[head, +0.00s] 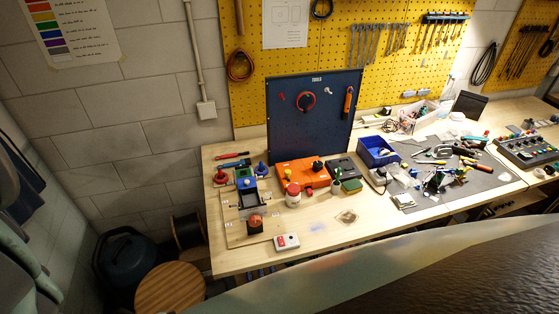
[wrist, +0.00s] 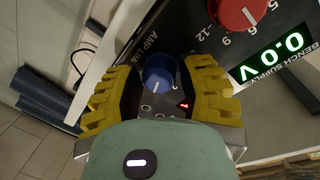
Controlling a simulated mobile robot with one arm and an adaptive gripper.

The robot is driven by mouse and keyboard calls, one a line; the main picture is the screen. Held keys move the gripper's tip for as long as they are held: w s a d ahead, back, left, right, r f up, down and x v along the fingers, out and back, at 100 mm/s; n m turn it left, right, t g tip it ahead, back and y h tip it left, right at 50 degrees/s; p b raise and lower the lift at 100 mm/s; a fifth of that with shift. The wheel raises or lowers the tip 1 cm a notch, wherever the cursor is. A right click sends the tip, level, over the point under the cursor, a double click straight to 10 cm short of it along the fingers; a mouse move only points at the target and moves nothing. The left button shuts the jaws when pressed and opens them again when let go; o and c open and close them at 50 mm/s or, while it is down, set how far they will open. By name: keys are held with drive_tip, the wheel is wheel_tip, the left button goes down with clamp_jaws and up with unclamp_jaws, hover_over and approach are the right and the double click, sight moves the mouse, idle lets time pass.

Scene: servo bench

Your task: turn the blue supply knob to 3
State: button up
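In the wrist view, the blue knob (wrist: 158,72) sits on the dark face of the bench supply, below the AMP label. Its white pointer line points down in the picture; the scale marks near it are mostly too small or hidden to read. My gripper (wrist: 160,92) has yellow ribbed fingers, one on each side of the knob, standing apart with dark inner pads facing it. I see no clear contact with the knob. A green display (wrist: 277,58) on the supply reads 0.0 V. I cannot make out the supply or my gripper in the head view.
A larger red knob (wrist: 240,12) with a numbered scale is up and right of the blue one. A small red mark (wrist: 184,105) is near the right finger. In the head view, a wooden bench (head: 228,262) carries a dark upright panel (head: 285,135) and many tools.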

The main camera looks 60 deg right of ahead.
drive_tip(key=o, duration=0.4)
drive_tip(key=shift+d, duration=0.1)
drive_tip(key=shift+s, duration=0.1)
drive_tip(key=shift+v, duration=3.65)
drive_tip(key=shift+r, duration=0.1)
